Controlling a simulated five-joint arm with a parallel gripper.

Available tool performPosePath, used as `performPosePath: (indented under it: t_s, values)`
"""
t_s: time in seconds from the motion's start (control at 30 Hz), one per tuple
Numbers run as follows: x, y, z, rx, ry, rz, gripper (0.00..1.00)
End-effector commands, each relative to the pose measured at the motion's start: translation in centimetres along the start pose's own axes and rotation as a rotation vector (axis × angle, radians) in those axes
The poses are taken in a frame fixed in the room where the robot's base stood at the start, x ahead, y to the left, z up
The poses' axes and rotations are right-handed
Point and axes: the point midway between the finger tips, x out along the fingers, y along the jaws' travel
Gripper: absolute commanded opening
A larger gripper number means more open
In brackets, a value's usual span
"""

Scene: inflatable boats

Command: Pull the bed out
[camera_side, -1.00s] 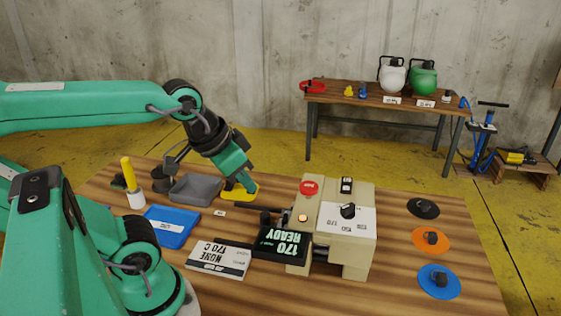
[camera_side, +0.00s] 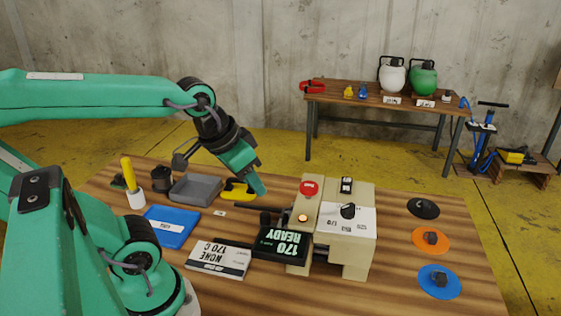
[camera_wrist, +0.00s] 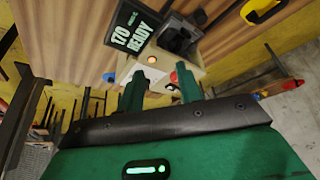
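A beige press (camera_side: 362,253) stands on the wooden bench, with a black screen (camera_side: 282,243) reading 170 READY at its front. Dark bars and a dark block, seemingly the bed (camera_side: 268,209), stick out from the press's left side. In the wrist view this dark part (camera_wrist: 180,38) lies beyond my fingers, beside the screen. My gripper (camera_side: 262,190) is above the bench, left of the press and apart from it. In the wrist view my gripper's two fingers (camera_wrist: 160,88) stand apart with nothing between them. How far the bed is out is hard to tell.
A yellow-handled tool (camera_side: 238,190) lies left of my gripper. A grey tray (camera_side: 196,190), a blue tray (camera_side: 170,227) and a white label board (camera_side: 218,260) are further left. Coloured discs (camera_side: 431,240) lie right of the press. A red button (camera_side: 309,188) tops the press.

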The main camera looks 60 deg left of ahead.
Motion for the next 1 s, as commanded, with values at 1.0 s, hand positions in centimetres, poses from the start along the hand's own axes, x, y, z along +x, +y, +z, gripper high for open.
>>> performPosePath:
  t_s: [1.0]
  values:
    - [14.6, -9.7, -3.4, -0.443, -0.388, -0.111, 0.36]
